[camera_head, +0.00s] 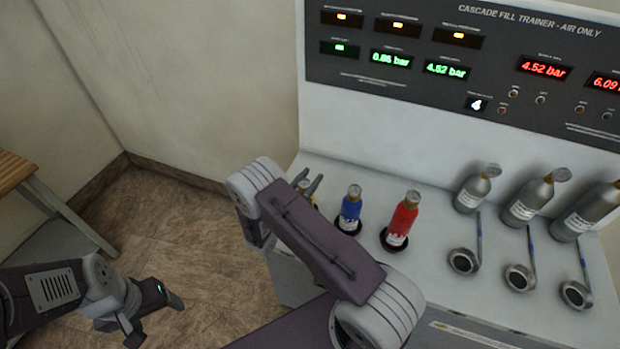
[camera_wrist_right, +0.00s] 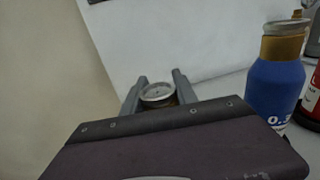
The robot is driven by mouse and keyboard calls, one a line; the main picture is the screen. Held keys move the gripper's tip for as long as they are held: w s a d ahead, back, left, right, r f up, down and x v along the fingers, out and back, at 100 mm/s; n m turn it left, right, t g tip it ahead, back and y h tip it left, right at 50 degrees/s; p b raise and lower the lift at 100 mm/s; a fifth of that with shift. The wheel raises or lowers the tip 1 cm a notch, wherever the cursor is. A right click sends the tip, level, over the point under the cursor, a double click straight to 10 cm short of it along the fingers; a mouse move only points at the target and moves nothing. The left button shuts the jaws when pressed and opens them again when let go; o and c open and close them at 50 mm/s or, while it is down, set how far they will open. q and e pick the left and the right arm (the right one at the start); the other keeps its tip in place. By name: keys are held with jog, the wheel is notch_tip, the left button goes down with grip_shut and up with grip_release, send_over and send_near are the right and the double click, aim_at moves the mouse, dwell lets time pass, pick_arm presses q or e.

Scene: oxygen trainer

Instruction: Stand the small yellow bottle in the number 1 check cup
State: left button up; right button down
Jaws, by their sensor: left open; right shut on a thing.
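The small yellow bottle (camera_head: 314,201) is mostly hidden in the head view behind my right arm, at the left end of the console's shelf. My right gripper (camera_head: 308,186) is shut around its upper part. In the right wrist view, the bottle's round gauge top (camera_wrist_right: 158,93) sits between the two fingers of the right gripper (camera_wrist_right: 159,88). Whether its base touches the shelf is hidden. Three dark round cups (camera_head: 463,261) (camera_head: 519,277) (camera_head: 575,294) stand at the right; no cup number is readable. My left gripper (camera_head: 156,316) is open and empty above the floor at lower left.
A blue bottle (camera_head: 350,212) and a red bottle (camera_head: 403,222) stand upright in dark rings, right of my right gripper. The display panel (camera_head: 450,60) rises behind. A wooden bench (camera_head: 14,170) is at far left.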

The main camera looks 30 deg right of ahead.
jog(key=shift+w+d+f, duration=0.1)
jog(key=c, duration=1.4)
grip_release()
jog(key=shift+f, duration=0.15)
jog(key=o, duration=0.4)
jog(key=shift+o, duration=0.2)
